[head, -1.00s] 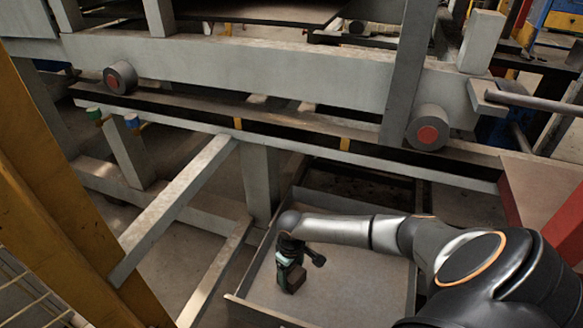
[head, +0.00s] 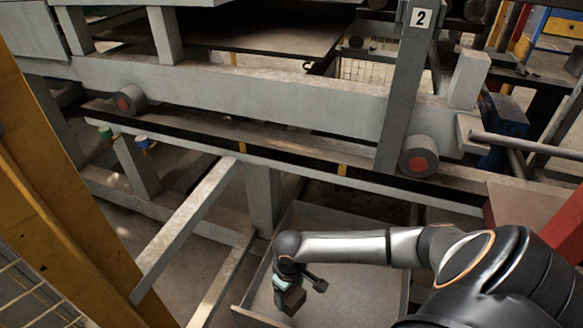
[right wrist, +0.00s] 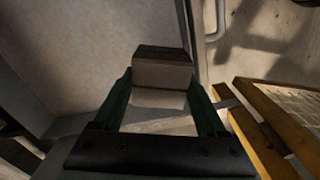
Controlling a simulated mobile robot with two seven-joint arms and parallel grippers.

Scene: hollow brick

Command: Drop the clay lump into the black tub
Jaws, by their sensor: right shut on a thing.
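My right gripper (head: 285,292) hangs from the right arm in the lower middle of the head view. It is shut on the clay lump (head: 294,301), a brown block below its fingers. The right wrist view shows the lump (right wrist: 162,72) as a box-like brown block between the two green fingers of the right gripper (right wrist: 160,88). The lump is held above a grey tray-like floor (head: 350,283); the height above it is hard to tell. I cannot make out a black tub in either view. My left gripper is out of view.
A large grey frame (head: 260,88) with rollers crosses the head view behind my right arm. A yellow post (head: 65,200) stands at the left, and a red part (head: 535,205) at the right. Yellow bars (right wrist: 268,125) show at the right of the wrist view.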

